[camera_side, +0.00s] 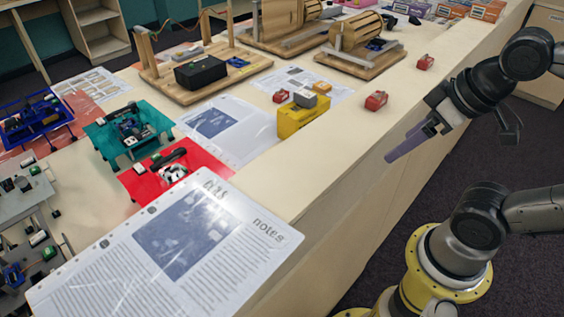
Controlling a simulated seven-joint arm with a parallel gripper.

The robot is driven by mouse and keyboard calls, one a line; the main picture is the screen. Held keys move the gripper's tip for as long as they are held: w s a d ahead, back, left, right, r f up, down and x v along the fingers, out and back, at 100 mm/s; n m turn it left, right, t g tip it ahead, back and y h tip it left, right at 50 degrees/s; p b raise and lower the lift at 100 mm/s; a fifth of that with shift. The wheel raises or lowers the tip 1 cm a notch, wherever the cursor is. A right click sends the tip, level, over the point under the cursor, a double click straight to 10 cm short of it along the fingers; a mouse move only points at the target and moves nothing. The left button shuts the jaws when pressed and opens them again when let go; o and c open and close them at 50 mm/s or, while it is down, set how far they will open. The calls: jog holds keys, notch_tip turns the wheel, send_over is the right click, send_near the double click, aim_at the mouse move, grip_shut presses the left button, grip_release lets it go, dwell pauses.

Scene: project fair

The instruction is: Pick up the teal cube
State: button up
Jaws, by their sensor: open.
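I cannot make out a teal cube in the side view; it may be hidden or too small to tell. The clear teal thing is a flat teal plate (108,140) with small electronic parts on it, at the left of the table. My gripper (392,157) is at the right, with long purple-grey fingers pointing down and left near the table's right edge. It is seen from the side, open, with nothing visible between its fingers. It is well apart from the teal plate.
A yellow box (290,122) with a grey block (305,98) on top stands mid-table. Small red blocks (376,100) lie around it. Wooden machines (365,60) and a black box (201,71) are behind. A notes sheet (245,268) lies in front. Bare tabletop lies right of the yellow box.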

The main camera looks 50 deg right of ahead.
jog(key=shift+c, duration=1.1)
